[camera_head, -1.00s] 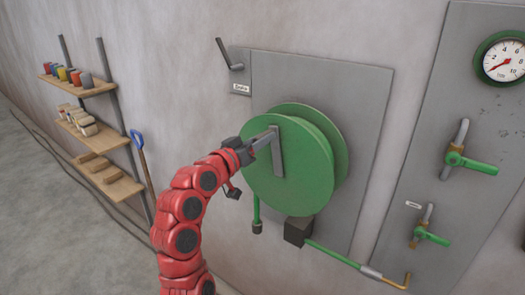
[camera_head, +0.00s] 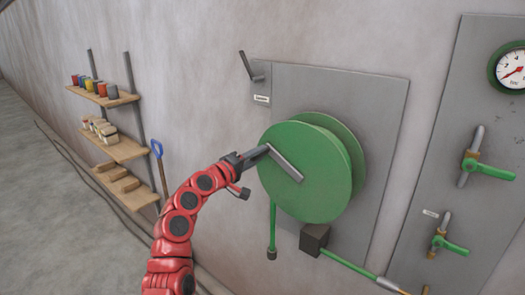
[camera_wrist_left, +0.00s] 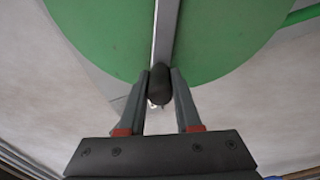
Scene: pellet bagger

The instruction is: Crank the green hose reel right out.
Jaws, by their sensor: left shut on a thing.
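The green hose reel (camera_head: 325,160) is a round drum on a grey wall plate. A grey crank arm (camera_head: 286,164) lies across its face, slanting from upper left to lower right. My left gripper (camera_head: 262,151) is at the crank's upper-left end, shut on the handle. In the left wrist view, the dark rounded crank handle (camera_wrist_left: 160,83) sits between the two fingers, with the green reel (camera_wrist_left: 235,35) behind. A green hose (camera_head: 272,225) hangs below the reel. My right gripper is not in view.
A lever (camera_head: 246,67) is at the plate's upper-left corner. A dark box (camera_head: 314,239) with a green pipe sits below the reel. To the right, a grey panel (camera_head: 490,110) carries a gauge (camera_head: 513,70) and green valves. Wooden shelves (camera_head: 116,150) stand left.

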